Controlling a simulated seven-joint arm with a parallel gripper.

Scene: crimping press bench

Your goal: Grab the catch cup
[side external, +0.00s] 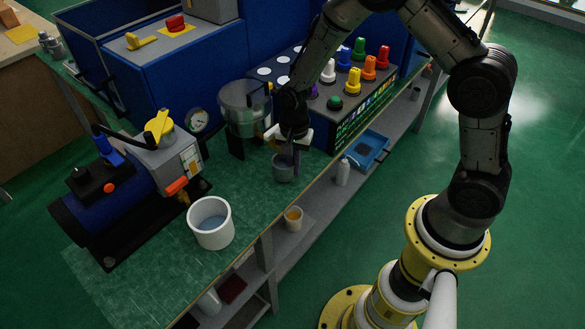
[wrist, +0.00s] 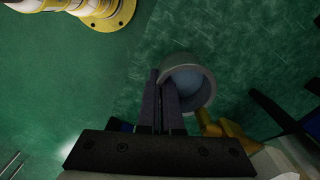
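The catch cup is a small grey cup (side external: 283,171) on the green bench top near its front edge. In the wrist view it is a round grey cup (wrist: 207,97) with a pale blue-grey inside. My gripper (side external: 291,156) points down at its rim in the side view. In the wrist view my gripper's (wrist: 162,80) two dark fingers are close together at the cup's left wall, one outside and one over the inside, with the wall between them. The fingertips are partly hidden. I cannot tell whether the cup is lifted.
A brass spout (wrist: 218,125) is close beside the cup in the wrist view. A larger white cup (side external: 211,236) stands to the left. A panel with coloured knobs (side external: 353,80) is at the right. The bench's front edge is close.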

